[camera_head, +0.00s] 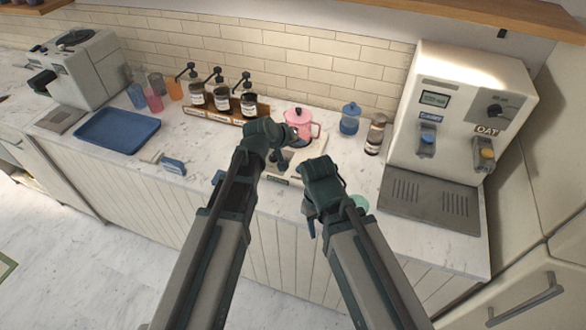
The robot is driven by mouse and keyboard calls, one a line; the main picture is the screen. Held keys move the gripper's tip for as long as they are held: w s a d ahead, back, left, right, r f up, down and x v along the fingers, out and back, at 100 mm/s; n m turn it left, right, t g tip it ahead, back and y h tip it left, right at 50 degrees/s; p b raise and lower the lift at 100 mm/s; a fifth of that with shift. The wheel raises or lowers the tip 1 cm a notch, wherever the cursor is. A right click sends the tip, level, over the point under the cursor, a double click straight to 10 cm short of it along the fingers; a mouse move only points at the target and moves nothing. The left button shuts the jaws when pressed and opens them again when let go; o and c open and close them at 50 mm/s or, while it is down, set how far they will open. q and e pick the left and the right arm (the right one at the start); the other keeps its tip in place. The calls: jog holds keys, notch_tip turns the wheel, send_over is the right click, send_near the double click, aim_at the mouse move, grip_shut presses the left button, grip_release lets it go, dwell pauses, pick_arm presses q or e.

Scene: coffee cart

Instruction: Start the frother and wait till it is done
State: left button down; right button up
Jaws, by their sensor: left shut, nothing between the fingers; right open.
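The frother appears to be the pink lidded jug (299,121) on a cream base (315,172) in the middle of the counter, in the head view. My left gripper (290,137) is shut and empty, close in front of the jug and over the base. Whether it touches either cannot be told. My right gripper (309,212) is open and empty, lower down by the counter's front edge. My arms hide part of the base, and no button or running light can be made out.
Several pump bottles (222,96) stand behind on the left, and a blue tray (118,132) lies further left. A blue jar (350,119) and brown jar (375,135) stand right, before the oat dispenser (457,110). A mint-green item (359,202) is partly hidden by my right arm.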

aim_at(299, 171)
pick_arm(q)
jog(key=shift+f, duration=0.1)
notch_tip(299, 171, down, 9)
jog(key=b, duration=0.9)
dwell(1.9)
jog(key=shift+f+b, duration=0.25)
jog(key=shift+b, duration=0.1)
jog(key=shift+f+b, duration=0.5)
jog(key=shift+f, duration=0.05)
dwell(0.6)
jog(key=shift+r, duration=0.1)
jog(key=shift+r+p, duration=0.9)
jog(key=shift+p, duration=0.1)
